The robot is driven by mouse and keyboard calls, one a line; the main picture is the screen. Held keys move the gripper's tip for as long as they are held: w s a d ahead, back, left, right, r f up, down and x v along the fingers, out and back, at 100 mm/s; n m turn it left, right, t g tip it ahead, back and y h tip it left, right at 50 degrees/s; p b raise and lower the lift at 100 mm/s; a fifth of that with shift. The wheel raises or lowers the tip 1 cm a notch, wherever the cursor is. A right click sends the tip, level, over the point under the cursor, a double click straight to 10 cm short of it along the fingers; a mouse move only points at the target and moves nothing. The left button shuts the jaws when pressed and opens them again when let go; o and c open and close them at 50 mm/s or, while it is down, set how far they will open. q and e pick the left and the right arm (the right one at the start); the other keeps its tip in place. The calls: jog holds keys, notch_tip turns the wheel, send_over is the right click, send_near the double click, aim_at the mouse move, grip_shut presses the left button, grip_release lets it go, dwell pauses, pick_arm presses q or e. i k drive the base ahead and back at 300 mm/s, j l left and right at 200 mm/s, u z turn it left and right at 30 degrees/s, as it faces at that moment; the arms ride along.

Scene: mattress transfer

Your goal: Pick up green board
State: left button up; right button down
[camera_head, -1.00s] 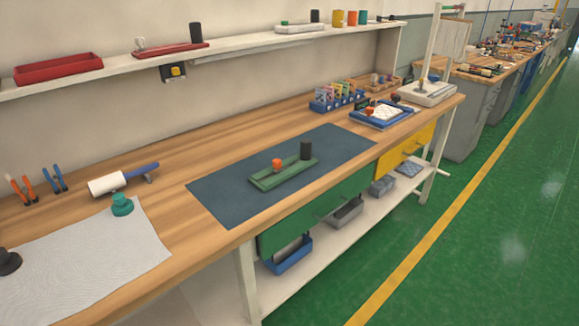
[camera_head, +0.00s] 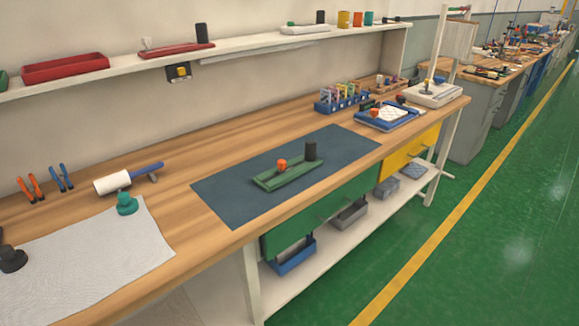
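The green board (camera_head: 290,176) lies flat on a dark blue-grey mat (camera_head: 228,205) on the wooden workbench. Neither of my grippers shows in the head view, and nothing touches the board.
A white cloth (camera_head: 85,255) with a green-teal knob (camera_head: 127,204) lies at the left, near a white roller (camera_head: 112,182). A blue tray (camera_head: 388,117) and a blue rack (camera_head: 341,104) stand at the right. A shelf (camera_head: 250,43) runs above. Green floor (camera_head: 480,230) is open.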

aim_at(270, 180)
jog(key=u, duration=0.3)
jog(key=i+l+u, duration=0.25)
jog(key=l+u, duration=0.25)
jog(key=i+l+u, duration=0.2)
jog(key=l, duration=0.2)
jog(key=l+u, duration=0.25)
jog(key=i+l, duration=0.05)
jog(key=l, duration=0.05)
